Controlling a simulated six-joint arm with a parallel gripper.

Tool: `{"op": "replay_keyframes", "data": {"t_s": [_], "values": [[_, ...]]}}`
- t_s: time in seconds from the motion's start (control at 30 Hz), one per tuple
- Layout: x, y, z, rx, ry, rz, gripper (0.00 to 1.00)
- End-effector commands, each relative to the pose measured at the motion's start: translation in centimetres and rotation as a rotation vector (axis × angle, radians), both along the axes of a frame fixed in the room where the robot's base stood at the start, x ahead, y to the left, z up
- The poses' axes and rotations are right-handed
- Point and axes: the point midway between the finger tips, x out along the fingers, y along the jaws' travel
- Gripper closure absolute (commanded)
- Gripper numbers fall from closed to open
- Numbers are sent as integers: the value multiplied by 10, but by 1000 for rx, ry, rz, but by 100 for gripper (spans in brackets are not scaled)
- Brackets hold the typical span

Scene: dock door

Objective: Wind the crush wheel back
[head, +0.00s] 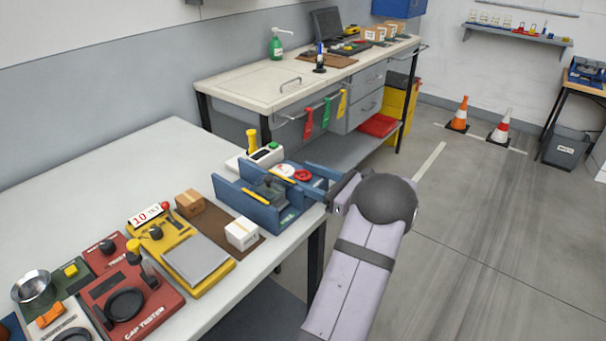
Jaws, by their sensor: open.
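A blue frame (245,207) with two upright side plates stands near the bench's right edge. My arm reaches it from the right.
A white box (241,233), a brown box (190,203), a yellow scale (198,262) and a red cap tester (128,300) stand left of the frame. A white device (262,155) with a green button is behind. Open floor lies right.

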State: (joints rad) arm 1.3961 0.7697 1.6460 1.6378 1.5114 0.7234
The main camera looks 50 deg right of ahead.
Motion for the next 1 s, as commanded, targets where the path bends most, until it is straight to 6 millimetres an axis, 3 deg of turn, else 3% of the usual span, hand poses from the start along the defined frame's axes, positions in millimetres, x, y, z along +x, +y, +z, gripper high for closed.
{"op": "replay_keyframes", "data": {"t_s": [0.4, 0.6, 1.0], "values": [[8, 1, 0, 0, 0, -1, 44], [8, 0, 0, 0, 0, -1, 85], [8, 0, 0, 0, 0, 40, 85]]}}
